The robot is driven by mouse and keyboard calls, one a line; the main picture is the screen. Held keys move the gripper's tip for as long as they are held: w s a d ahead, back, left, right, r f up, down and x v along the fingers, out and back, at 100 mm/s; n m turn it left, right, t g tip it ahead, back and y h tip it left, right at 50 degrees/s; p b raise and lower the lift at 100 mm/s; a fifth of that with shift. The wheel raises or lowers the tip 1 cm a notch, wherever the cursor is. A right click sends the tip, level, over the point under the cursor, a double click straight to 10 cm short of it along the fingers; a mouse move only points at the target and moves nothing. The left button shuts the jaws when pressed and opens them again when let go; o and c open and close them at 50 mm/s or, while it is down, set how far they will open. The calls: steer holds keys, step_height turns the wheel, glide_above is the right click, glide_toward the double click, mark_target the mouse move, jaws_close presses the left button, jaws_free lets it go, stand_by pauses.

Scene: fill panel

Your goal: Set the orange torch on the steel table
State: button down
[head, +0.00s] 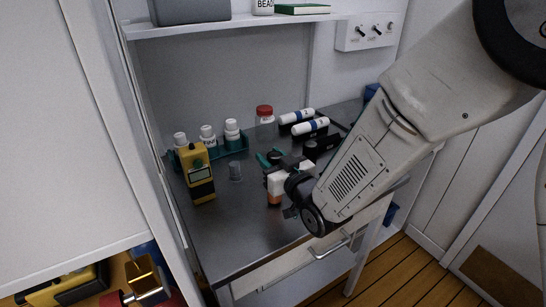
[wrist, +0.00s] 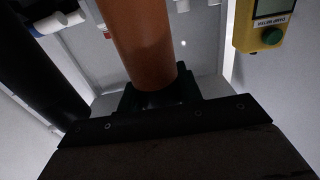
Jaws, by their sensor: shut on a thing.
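My gripper (head: 277,184) is over the front middle of the steel table (head: 237,222). It is shut on the orange torch (head: 274,198), whose orange end shows below the jaws in the head view. My gripper and arm hide most of the torch there. In the wrist view the torch (wrist: 143,40) is a large orange cylinder held at the dark jaws (wrist: 157,98). I cannot tell whether the torch touches the table top.
White-capped bottles (head: 208,135) in a teal rack, a red-lidded jar (head: 264,113) and white-and-blue tubes (head: 310,127) are behind. The table's front left is clear. A shelf (head: 230,24) is above.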

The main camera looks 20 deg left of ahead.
steer(key=shift+f, duration=0.15)
steer(key=c, duration=0.9)
jaws_free()
steer(key=shift+c, duration=0.2)
